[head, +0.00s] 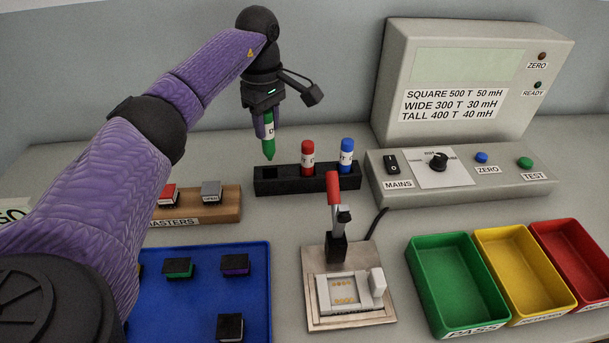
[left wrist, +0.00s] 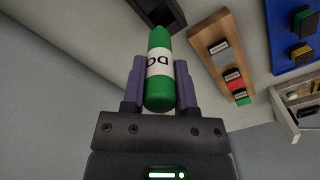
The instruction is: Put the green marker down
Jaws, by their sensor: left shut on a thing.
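The green marker (head: 268,138) has a white label and is held upright, tip down, by my left gripper (head: 264,122). In the left wrist view the marker (left wrist: 160,70) lies between the two purple fingers of the gripper (left wrist: 161,85). The black marker rack (head: 285,181) stands on the table below and a little right of the marker. The marker's tip is above the rack's left end, apart from it as far as I can tell. A red marker (head: 307,157) and a blue marker (head: 347,155) stand in the rack. My right gripper is not in view.
A grey tester (head: 460,185) stands right of the rack. A fixture with a red-handled lever (head: 333,190) is in front. A wooden masters block (head: 225,206) and blue tray (head: 200,293) lie left. Green (head: 413,262), yellow and red bins are at right.

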